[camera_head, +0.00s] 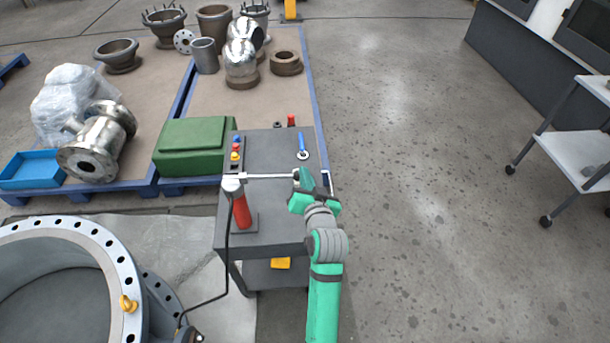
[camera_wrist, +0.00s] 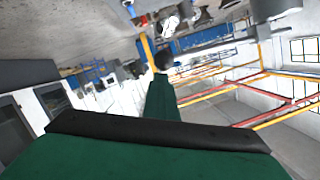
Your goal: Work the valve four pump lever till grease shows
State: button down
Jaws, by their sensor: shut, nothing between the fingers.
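A red grease pump (camera_head: 241,212) with a pale head stands on the left side of a dark cart. Its thin silver lever (camera_head: 268,177) runs level from the head to the right. My green gripper (camera_head: 300,178) is shut at the lever's right end, with nothing between its fingers; I cannot tell whether it touches the lever. In the wrist view a dark round knob (camera_wrist: 163,60) shows just beyond the green fingers. A black hose (camera_head: 227,262) runs from the pump down toward a large grey flanged valve (camera_head: 70,232) at lower left. I see no grease.
The cart top (camera_head: 265,150) also holds a blue-handled tool (camera_head: 302,143), a red-capped item (camera_head: 291,121) and small coloured pieces (camera_head: 236,148). A green case (camera_head: 194,146) sits close left. Open floor lies right, before a white trolley (camera_head: 580,155).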

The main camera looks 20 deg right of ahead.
jog(key=s+r, duration=0.6)
jog(key=s, duration=0.4)
dwell(0.9)
